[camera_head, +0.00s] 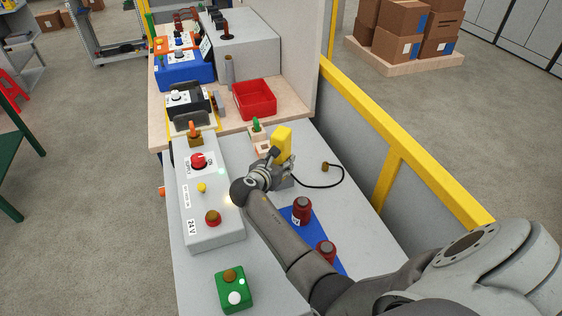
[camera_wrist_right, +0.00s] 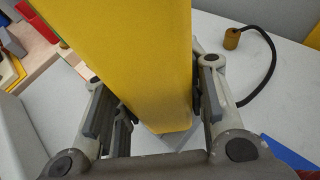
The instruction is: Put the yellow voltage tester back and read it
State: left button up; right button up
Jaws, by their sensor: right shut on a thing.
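The yellow voltage tester (camera_head: 282,144) stands roughly upright above a grey block (camera_head: 283,180) on the grey table. My right gripper (camera_head: 274,158) is shut on it. In the right wrist view the tester (camera_wrist_right: 125,55) fills the space between the two fingers of the gripper (camera_wrist_right: 150,110). Its lower end is over a light surface; I cannot tell whether it touches the block. A black cable runs to a brown plug (camera_head: 325,167) on the table, also seen in the wrist view (camera_wrist_right: 232,39). The tester's reading face is not visible. My left gripper is not in view.
A grey 24 V box (camera_head: 208,220) with a red knob and buttons lies left of my arm. A green button box (camera_head: 233,289) is nearer. Two red cylinders (camera_head: 302,210) stand on a blue mat (camera_head: 289,216) beside my forearm. A red tray (camera_head: 255,100) and a partition (camera_head: 300,60) are behind.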

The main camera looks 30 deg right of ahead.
jog(key=o, duration=1.3)
jog(key=shift+s+a, duration=0.1)
jog(key=v, duration=1.2)
